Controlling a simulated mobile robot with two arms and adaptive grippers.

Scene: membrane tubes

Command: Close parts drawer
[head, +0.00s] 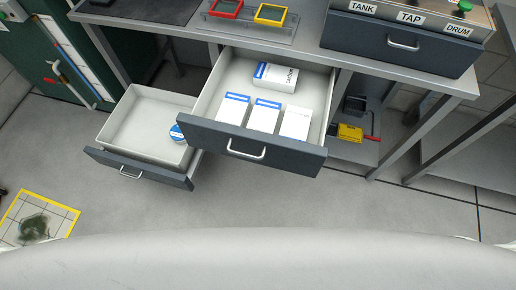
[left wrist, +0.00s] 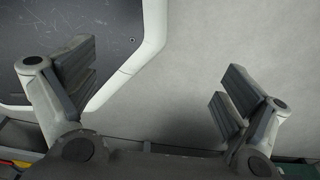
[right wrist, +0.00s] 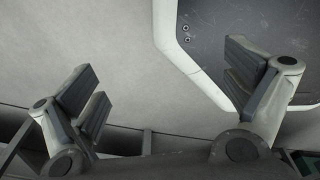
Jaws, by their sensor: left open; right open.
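Two grey-fronted drawers stand pulled out under the bench in the head view. The upper drawer (head: 203,117) holds several white and blue boxes (head: 266,116) and has a silver bar handle (head: 246,151). The lower drawer (head: 113,125), to its left, is also out; it holds a round blue item (head: 177,132) and has a handle (head: 131,173). I cannot tell which one is the parts drawer. My left gripper (left wrist: 157,88) and my right gripper (right wrist: 163,90) are open and empty in their wrist views, over floor and parts of my body. Neither gripper shows in the head view.
Red and yellow frames (head: 270,14) lie on the bench. A yellow box (head: 350,133) is on the shelf below. The floor before the drawers is clear; a yellow-bordered floor mark (head: 67,212) is at left.

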